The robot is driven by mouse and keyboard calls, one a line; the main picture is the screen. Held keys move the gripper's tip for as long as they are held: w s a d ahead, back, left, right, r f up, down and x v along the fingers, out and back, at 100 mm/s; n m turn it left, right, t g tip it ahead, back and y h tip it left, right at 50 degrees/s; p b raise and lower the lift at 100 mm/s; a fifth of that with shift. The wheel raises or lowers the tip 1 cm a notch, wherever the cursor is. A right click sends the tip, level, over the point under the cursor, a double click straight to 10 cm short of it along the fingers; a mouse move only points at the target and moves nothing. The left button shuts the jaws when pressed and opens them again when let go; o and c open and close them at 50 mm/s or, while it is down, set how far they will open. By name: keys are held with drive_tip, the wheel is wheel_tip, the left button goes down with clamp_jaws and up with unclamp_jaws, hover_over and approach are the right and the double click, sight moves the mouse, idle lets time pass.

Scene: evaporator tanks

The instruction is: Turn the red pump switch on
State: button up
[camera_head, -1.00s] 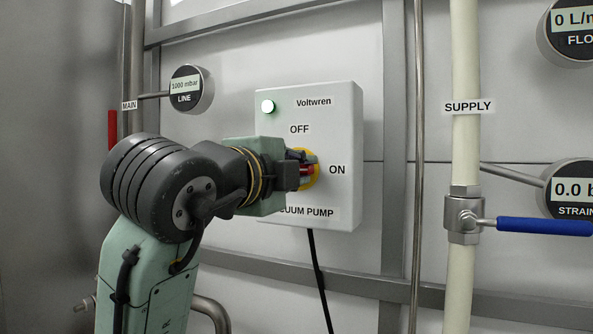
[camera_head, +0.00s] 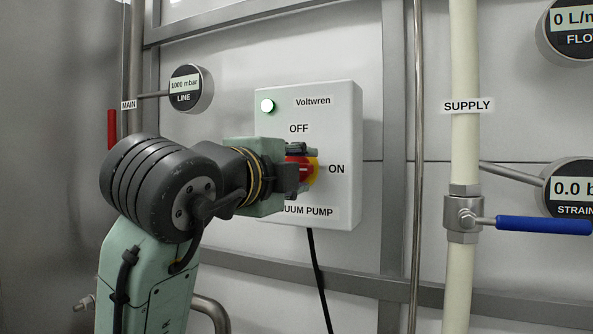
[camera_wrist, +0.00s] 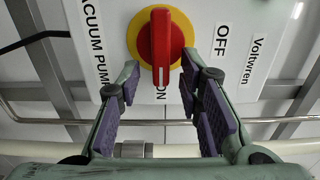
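The red pump switch (camera_wrist: 160,42) is a red handle on a round yellow plate (camera_wrist: 138,42). In the wrist view its handle points down at the partly covered ON label, away from the OFF label at the right. In the head view the red switch (camera_head: 306,172) shows partly behind my gripper (camera_head: 304,170). My gripper (camera_wrist: 158,75) is open, with one finger on each side of the handle's end and visible gaps between.
A white supply pipe (camera_head: 465,140) with a blue valve lever (camera_head: 545,225) stands at the right. A LINE gauge (camera_head: 188,88) reading 1000 mbar is at the upper left. A red handle (camera_head: 112,128) is at the far left. A black cable (camera_head: 318,275) hangs below the box.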

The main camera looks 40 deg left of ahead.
drive_tip(key=shift+s, duration=0.1)
drive_tip(key=v, duration=1.1)
drive_tip(key=shift+s+d, duration=0.2)
drive_tip(key=shift+s, duration=0.2)
